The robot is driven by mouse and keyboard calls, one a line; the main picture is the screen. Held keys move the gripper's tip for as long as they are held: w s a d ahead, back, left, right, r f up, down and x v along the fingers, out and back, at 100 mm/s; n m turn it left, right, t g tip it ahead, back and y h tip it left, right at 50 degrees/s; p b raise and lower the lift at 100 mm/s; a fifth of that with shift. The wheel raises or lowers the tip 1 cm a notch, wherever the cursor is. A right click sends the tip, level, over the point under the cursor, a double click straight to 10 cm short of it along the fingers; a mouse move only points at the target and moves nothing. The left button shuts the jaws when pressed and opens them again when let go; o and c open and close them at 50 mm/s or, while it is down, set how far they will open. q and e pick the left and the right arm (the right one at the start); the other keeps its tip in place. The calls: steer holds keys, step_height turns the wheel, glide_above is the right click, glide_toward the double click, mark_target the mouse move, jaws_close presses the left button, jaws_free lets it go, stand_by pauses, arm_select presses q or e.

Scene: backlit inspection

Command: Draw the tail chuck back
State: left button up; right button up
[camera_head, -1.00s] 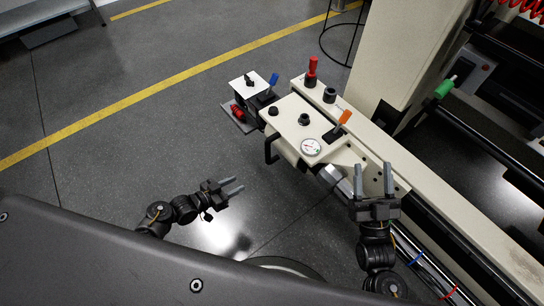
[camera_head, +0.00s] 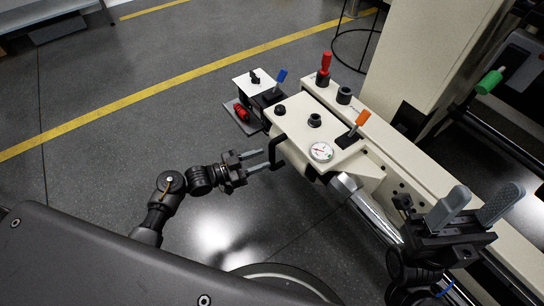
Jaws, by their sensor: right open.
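The tail chuck unit is a cream housing (camera_head: 302,125) with a round gauge (camera_head: 321,151), black knobs and an orange lever (camera_head: 360,121). A black bar handle (camera_head: 273,148) sticks out from its left side. A silver chuck nose (camera_head: 344,187) faces down-right along a shiny shaft (camera_head: 376,216). My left gripper (camera_head: 267,158) is open, its two fingers pointing right, with tips close to the handle. I cannot tell whether they touch it. My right gripper (camera_head: 472,206) is open and empty, its fingers pointing up beside the cream rail, lower right of the chuck.
A small box with a blue lever (camera_head: 281,76) and a red plug-like part (camera_head: 241,112) sit at the unit's far end. A red-handled lever (camera_head: 325,68) stands on the cream rail (camera_head: 440,165). A green handle (camera_head: 489,82) is at upper right.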

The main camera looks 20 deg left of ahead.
mark_target(272, 156)
arm_select(q)
steer(key=shift+b+x, duration=0.45)
steer(key=shift+x, duration=1.95)
jaws_close()
